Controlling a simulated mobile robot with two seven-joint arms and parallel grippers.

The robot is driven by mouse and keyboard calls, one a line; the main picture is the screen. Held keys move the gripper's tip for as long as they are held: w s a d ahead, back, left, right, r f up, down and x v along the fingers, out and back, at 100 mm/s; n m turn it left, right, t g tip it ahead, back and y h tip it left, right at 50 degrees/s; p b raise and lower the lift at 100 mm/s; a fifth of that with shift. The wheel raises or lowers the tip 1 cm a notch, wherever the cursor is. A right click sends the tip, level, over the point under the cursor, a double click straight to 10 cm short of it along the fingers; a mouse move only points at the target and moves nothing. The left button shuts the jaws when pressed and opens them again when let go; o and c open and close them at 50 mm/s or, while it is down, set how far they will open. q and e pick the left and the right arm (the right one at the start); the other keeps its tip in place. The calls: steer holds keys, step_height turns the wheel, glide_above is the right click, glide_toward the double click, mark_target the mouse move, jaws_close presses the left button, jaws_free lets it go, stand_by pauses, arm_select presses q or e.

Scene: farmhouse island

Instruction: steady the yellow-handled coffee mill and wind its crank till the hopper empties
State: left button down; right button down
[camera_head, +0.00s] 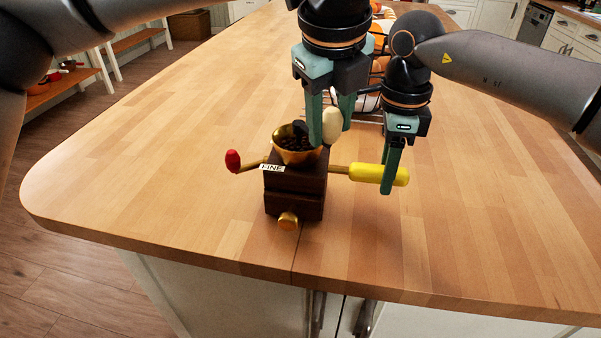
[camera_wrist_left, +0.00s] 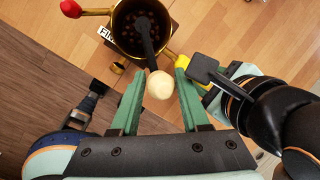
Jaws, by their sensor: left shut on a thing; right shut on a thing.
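The coffee mill (camera_head: 294,195) is a dark wooden box standing upright near the island's front edge. Its brass hopper (camera_head: 297,157) holds brown beans, which show in the left wrist view (camera_wrist_left: 134,29). A dark crank arm (camera_wrist_left: 145,40) runs over the hopper to a cream knob (camera_head: 332,127). My left gripper (camera_head: 331,116) is shut on this knob, right of the hopper. The yellow handle (camera_head: 366,172) sticks out to the mill's right. My right gripper (camera_head: 389,188) is shut on it near its outer end. A red-knobbed lever (camera_head: 233,160) sticks out left, beside a "FINE" label (camera_head: 272,168).
The wooden island top (camera_head: 140,170) is clear to the left and right of the mill. Its front edge is close to the mill. Behind my grippers stands a wire rack (camera_head: 370,103) with orange items, partly hidden.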

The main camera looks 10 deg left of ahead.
arm_select(q)
steer(key=shift+w, duration=0.25)
stand_by(0.6)
steer(key=c, duration=0.7)
jaws_free()
steer(key=shift+r, duration=3.7)
steer(key=shift+s, duration=0.1)
steer(key=shift+s+f, duration=0.1)
steer(key=shift+f, duration=0.1)
